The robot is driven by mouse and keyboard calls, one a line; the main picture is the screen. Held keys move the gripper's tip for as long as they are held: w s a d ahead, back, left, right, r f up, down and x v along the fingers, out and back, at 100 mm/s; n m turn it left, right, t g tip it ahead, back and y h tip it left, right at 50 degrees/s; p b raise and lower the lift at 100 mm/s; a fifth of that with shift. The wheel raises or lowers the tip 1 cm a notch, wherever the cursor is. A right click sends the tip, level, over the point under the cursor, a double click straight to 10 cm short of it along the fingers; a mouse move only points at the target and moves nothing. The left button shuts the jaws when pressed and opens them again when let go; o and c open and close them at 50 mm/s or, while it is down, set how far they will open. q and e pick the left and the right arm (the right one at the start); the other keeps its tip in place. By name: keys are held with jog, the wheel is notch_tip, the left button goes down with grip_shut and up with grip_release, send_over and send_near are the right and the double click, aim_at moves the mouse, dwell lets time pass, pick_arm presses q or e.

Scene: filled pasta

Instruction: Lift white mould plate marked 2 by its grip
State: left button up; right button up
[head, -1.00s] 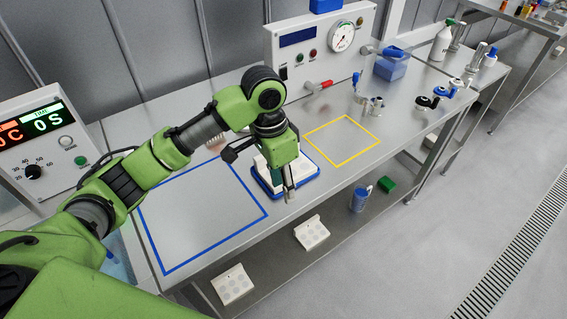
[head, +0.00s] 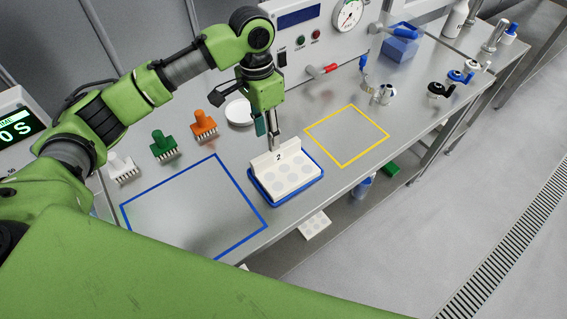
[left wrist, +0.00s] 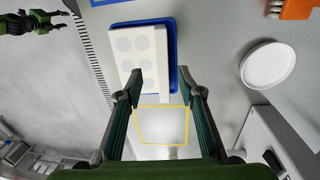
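The white mould plate marked 2 (head: 296,177) lies in a blue-rimmed tray (head: 274,202) between the blue and yellow outlines. Its upright grip (head: 277,158) stands along the back edge and carries the number. My left gripper (head: 272,143) is just above and behind the grip, pointing down. In the left wrist view its fingers (left wrist: 158,77) are apart with nothing held, and the plate (left wrist: 137,48) shows beyond them. I cannot tell whether a finger touches the grip. What seems to be my right gripper (left wrist: 45,22) is small at the upper left of that view, off to the side.
White, green (head: 163,145) and orange (head: 204,125) pronged tools and a white round dish (head: 239,112) stand behind the blue outline (head: 150,255). The yellow outline (head: 347,136) is empty. A gauge panel (head: 325,40) stands at the back. Another white plate (head: 315,224) lies below.

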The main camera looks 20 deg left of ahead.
aim_at(275, 152)
pick_arm(q)
notch_tip(275, 152, down, 3)
jog(key=shift+d+r, duration=0.1)
jog(key=shift+r, duration=0.1)
jog(key=shift+w+f, duration=0.15)
jog(key=shift+f, duration=0.15)
jog(key=shift+w+d+f+p, duration=0.2)
jog(key=shift+d+f+p, duration=0.05)
jog(key=shift+f+p, duration=0.35)
jog(key=f, duration=0.1)
jog(key=f+p, duration=0.1)
jog(key=f, duration=0.1)
jog(key=shift+w+d+f, duration=0.2)
jog(key=shift+d+f, duration=0.05)
jog(key=shift+d, duration=0.15)
jog(key=shift+f, duration=0.25)
jog(key=c, duration=0.4)
grip_shut()
pick_arm(e)
jog(key=shift+w+a+r, duration=0.1)
jog(key=shift+w+r, duration=0.05)
jog(key=shift+r, duration=0.45)
jog(key=shift+w+r, duration=0.1)
jog(key=shift+r, duration=0.45)
